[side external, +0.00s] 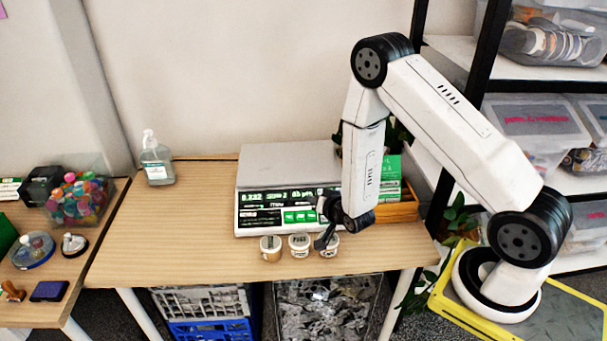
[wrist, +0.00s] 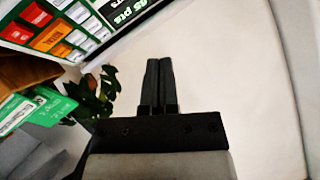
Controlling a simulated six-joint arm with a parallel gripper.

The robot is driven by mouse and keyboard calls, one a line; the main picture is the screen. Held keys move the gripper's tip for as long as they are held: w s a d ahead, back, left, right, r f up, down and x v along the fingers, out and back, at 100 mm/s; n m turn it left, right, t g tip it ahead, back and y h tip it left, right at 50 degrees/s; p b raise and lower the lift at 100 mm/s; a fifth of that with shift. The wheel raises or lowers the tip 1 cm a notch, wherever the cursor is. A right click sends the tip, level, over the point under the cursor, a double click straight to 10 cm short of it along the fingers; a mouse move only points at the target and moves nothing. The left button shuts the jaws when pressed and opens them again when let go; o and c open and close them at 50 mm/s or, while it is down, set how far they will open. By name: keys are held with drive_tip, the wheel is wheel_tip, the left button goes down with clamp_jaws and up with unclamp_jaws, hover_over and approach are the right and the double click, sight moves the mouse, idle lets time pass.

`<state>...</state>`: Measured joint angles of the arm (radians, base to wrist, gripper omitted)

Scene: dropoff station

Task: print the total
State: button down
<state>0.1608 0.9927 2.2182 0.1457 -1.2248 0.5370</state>
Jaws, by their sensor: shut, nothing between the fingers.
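A white counter scale (side external: 246,186) with a grey top plate stands on the wooden table. Its lit front panel reads about 0.232 and some points, with green blocks. In the wrist view the scale's keypad (wrist: 72,33) shows at the upper left, with white, green, red and orange keys; the small key labels are hard to read. My gripper (side external: 319,244) is in front of the scale's right part, pointing down above the small cups. In the wrist view my gripper (wrist: 160,62) has its dark fingers together and empty, to the right of the keypad. I see no contact with a key.
Small labelled cups (side external: 299,246) stand along the table's front edge, close by my fingers. A wooden tray (side external: 402,212) with green cards (side external: 392,166) is right of the scale. A sanitizer bottle (side external: 157,163) stands back left.

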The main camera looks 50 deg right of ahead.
sight(308, 213)
drive_tip(key=shift+w+d+f, duration=0.4)
drive_tip(key=shift+f, duration=0.9)
drive_tip(key=shift+w+d+f, duration=0.4)
drive_tip(key=shift+d+f, duration=0.05)
drive_tip(key=shift+f, duration=0.8)
drive_tip(key=shift+w+d+f, duration=0.4)
drive_tip(key=shift+f, duration=0.9)
drive_tip(key=shift+w+d+f, duration=0.2)
drive_tip(key=shift+w+f, duration=0.05)
drive_tip(key=shift+f, duration=0.5)
idle(0.5)
drive_tip(key=shift+r, duration=0.15)
drive_tip(key=shift+s+a+r, duration=0.2)
drive_tip(key=shift+s+r, duration=0.05)
drive_tip(key=shift+r, duration=0.35)
drive_tip(key=shift+r, duration=0.1)
drive_tip(key=shift+s+a+r, duration=0.25)
drive_tip(key=shift+r, duration=0.5)
drive_tip(key=shift+s+a+r, duration=0.2)
drive_tip(key=shift+a+r, duration=0.05)
drive_tip(key=shift+r, duration=0.45)
drive_tip(key=shift+s+a+r, duration=0.25)
drive_tip(key=shift+r, duration=0.5)
